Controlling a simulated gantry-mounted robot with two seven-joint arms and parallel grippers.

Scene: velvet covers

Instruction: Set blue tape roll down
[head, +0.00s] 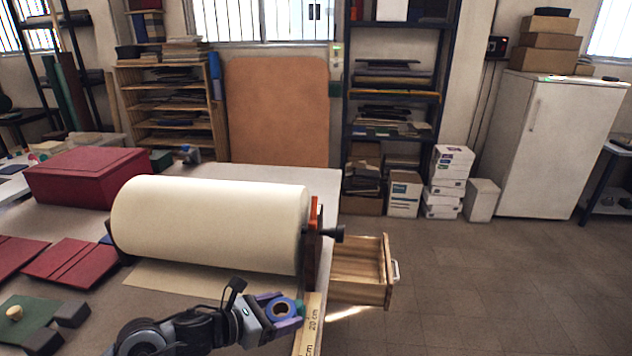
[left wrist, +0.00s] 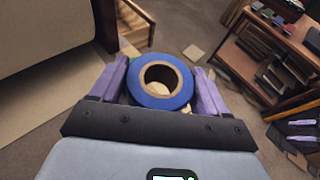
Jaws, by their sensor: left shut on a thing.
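The blue tape roll (head: 281,309) has a tan core and is held at the end of my left arm, near the table's right edge. My left gripper (head: 286,308) is shut on it. In the left wrist view the blue tape roll (left wrist: 160,101) sits between the purple fingers of my left gripper (left wrist: 161,92), its hole facing the camera. I cannot tell from these frames whether the roll touches the table below. My right gripper is in neither view.
A large cream paper roll (head: 210,222) on a stand lies just behind my left gripper. An open wooden drawer (head: 358,280) juts out at the table's right side. A wooden ruler strip (head: 309,322) runs along the edge. Red covers (head: 75,261) and a red box (head: 85,176) lie left.

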